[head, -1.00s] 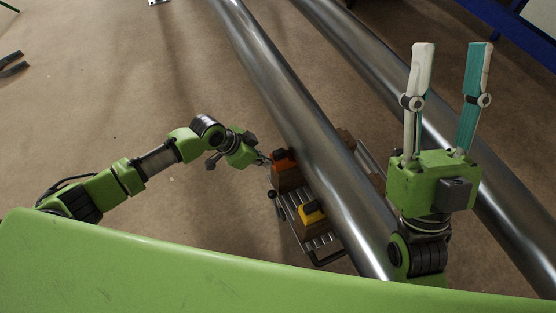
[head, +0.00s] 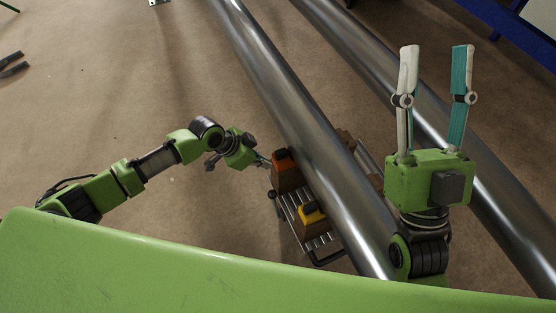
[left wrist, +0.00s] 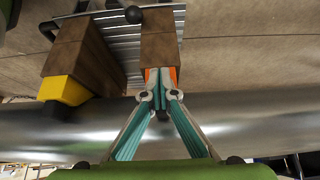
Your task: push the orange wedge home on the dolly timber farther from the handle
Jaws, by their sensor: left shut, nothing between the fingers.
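The orange wedge (head: 284,156) sits on the farther dolly timber (head: 288,180), beside the long steel pipe. It also shows in the left wrist view (left wrist: 149,74), partly hidden behind my fingers. My left gripper (head: 267,162) is shut and empty, its tips at the outer end of the orange wedge; I cannot tell whether they touch. The shut fingers show in the left wrist view (left wrist: 163,76) in front of the wedge and timber. My right gripper (head: 436,47) is open and empty, pointing up above the pipes. The dolly's dark handle (head: 328,260) is at its near end.
A yellow wedge (head: 311,211) sits on the nearer timber (head: 312,229). The steel pipe (head: 290,105) runs over the dolly, and a second pipe (head: 375,60) lies to its right. Brown floor to the left is mostly clear. A blue frame (head: 515,28) stands at the upper right.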

